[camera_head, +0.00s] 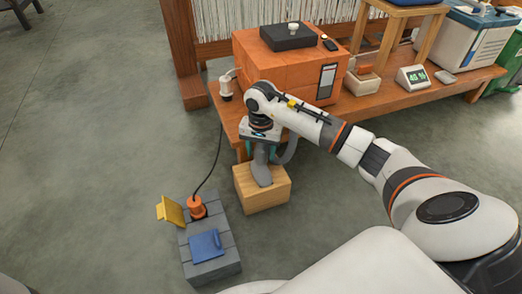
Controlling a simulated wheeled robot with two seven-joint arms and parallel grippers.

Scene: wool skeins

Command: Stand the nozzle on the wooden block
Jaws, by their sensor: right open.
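The wooden block (262,196) stands on the floor in front of the low wooden table. The grey nozzle (262,172) is on top of the block, roughly upright, with its lower end on the block's top face. A grey hose (288,153) curves away to the right behind it. My right gripper (262,153) points down over the nozzle's upper part, with teal fingers on either side of it. The jaws are open. The gripper hides the nozzle's top. My left gripper is not in view.
The wooden table (374,105) bears an orange box (282,73), a small display (412,78) and a white device (226,90) near its left corner. A grey box (212,262) with a blue plate (206,245) stands at lower left.

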